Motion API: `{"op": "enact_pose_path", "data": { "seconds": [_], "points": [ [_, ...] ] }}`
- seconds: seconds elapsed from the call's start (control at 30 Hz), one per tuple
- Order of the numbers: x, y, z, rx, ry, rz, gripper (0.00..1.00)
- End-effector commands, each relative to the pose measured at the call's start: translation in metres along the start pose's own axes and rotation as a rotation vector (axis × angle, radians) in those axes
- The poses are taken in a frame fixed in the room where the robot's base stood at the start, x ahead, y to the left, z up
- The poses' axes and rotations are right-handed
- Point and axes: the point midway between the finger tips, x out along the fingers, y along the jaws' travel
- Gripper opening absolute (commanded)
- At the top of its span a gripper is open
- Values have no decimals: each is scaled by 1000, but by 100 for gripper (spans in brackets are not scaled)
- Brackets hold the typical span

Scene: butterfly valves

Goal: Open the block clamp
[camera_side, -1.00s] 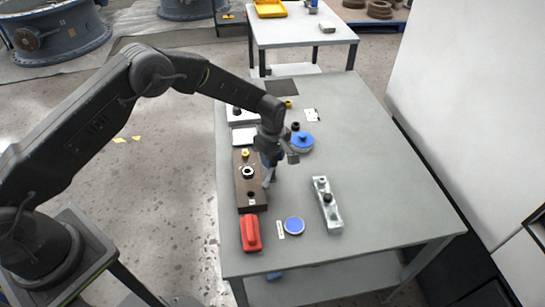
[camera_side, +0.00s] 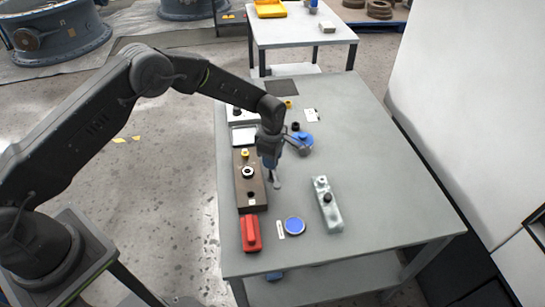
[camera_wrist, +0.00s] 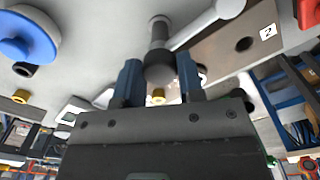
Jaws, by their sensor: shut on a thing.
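My gripper (camera_side: 270,161) hangs over the table by the right edge of a long brown block (camera_side: 251,182). In the wrist view its blue fingers (camera_wrist: 159,72) are shut on a grey lever tool (camera_wrist: 158,33), at its dark round part. The tool has a short post and a long arm slanting to the upper right; it also shows below my gripper in the side view (camera_side: 276,182). The brown block, with a hole and a "2" label, lies behind the tool in the wrist view (camera_wrist: 222,50). A silvery bar (camera_side: 332,215) with a dark knob lies to the right. I cannot tell which piece is the block clamp.
A red piece (camera_side: 250,233) and a blue disc (camera_side: 294,226) lie near the table's front edge. The table's right side (camera_side: 385,170) is clear.

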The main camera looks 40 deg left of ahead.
Motion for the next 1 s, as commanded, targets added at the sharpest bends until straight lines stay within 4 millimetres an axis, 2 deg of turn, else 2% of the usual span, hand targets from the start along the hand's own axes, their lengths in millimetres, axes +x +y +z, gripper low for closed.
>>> {"op": "enact_pose_path", "data": {
  "seconds": [0.23,0.27,0.5,0.8,0.87,1.0],
  "points": [
    [1,0,-1,-5,0,-1,0],
    [1,0,-1,-4,0,-1,38],
    [0,0,0,-2,0,-1,61],
    [-3,0,0,-1,-1,1,61],
    [-8,0,0,-1,-1,1,61],
    [-32,0,0,-1,-2,3,61]
  ]
}}
